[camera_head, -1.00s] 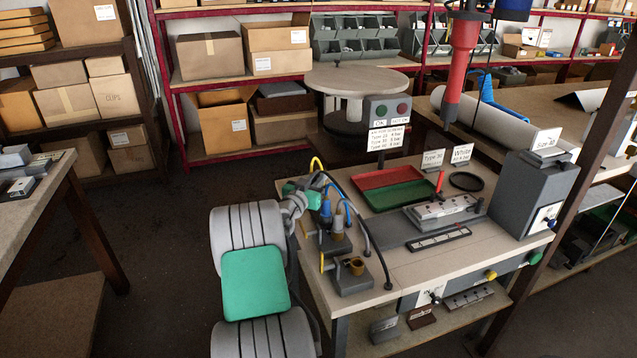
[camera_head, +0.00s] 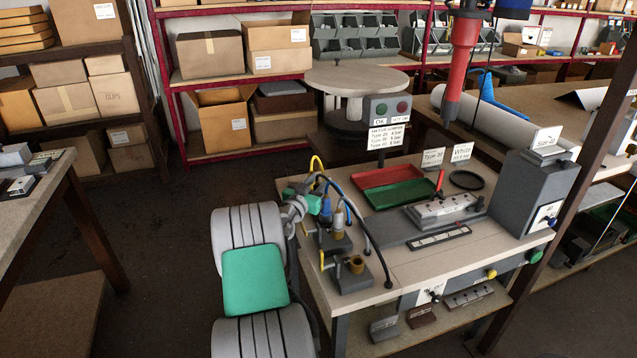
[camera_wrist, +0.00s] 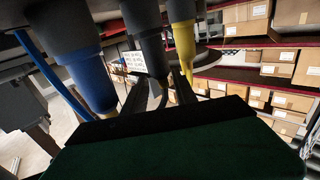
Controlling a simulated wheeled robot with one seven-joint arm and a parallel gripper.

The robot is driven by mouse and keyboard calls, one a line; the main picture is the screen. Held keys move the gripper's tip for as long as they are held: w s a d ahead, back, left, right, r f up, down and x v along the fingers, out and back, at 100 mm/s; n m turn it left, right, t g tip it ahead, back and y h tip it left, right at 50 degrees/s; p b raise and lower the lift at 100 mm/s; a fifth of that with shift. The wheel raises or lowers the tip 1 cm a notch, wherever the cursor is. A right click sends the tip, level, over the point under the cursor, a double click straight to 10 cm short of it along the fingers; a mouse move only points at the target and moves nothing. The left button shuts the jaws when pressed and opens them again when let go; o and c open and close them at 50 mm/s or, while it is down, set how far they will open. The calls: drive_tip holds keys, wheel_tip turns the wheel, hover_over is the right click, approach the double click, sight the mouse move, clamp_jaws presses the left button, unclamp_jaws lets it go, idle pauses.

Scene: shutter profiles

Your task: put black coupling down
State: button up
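My gripper (camera_wrist: 160,92) is at the left end of the bench, beside the hose couplings; it also shows in the head view (camera_head: 315,203). In the wrist view its two dark fingers stand apart, with the black coupling (camera_wrist: 150,50) in line with the gap between them. Whether they touch it, I cannot tell. The blue coupling (camera_wrist: 92,80) is to its left and the yellow coupling (camera_wrist: 184,45) to its right. In the head view the couplings and hoses crowd together beside the gripper, partly hiding one another. A brass fitting (camera_head: 357,265) stands on a dark block at the front.
The workbench (camera_head: 400,275) carries a red tray (camera_head: 385,177), a green tray (camera_head: 400,194), a grey fixture (camera_head: 445,210), a black ring (camera_head: 467,180) and a grey box (camera_head: 530,195). A sign (camera_head: 388,130) stands behind the trays. Looping hoses crowd the gripper.

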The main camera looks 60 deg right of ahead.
drive_tip(key=shift+r, duration=0.2)
drive_tip(key=w+a+f+n+t+y, duration=0.1)
drive_tip(key=w+a+n+y, duration=0.2)
drive_tip(key=a, duration=1)
drive_tip(key=w+a+f+n+t+y+b, duration=0.15)
drive_tip(key=w+a+y, duration=0.25)
drive_tip(key=a, duration=0.9)
drive_tip(key=w+a+f+n+t+y, duration=0.2)
drive_tip(key=w+a+y, duration=0.15)
drive_tip(key=a, duration=0.85)
drive_tip(key=s+a+n+y, duration=0.2)
drive_tip(key=s+a+n, duration=0.2)
drive_tip(key=a, duration=0.5)
drive_tip(key=s+a+n+g+y, duration=0.1)
drive_tip(key=s+a+n+y, duration=0.2)
drive_tip(key=a, duration=0.7)
drive_tip(key=s+a+f+n+g+y, duration=0.1)
drive_tip(key=s+a+n, duration=0.3)
drive_tip(key=a, duration=0.5)
drive_tip(key=shift+s+a+n+y, duration=0.15)
drive_tip(key=shift+s+n+y, duration=0.25)
drive_tip(key=shift+y, duration=0.45)
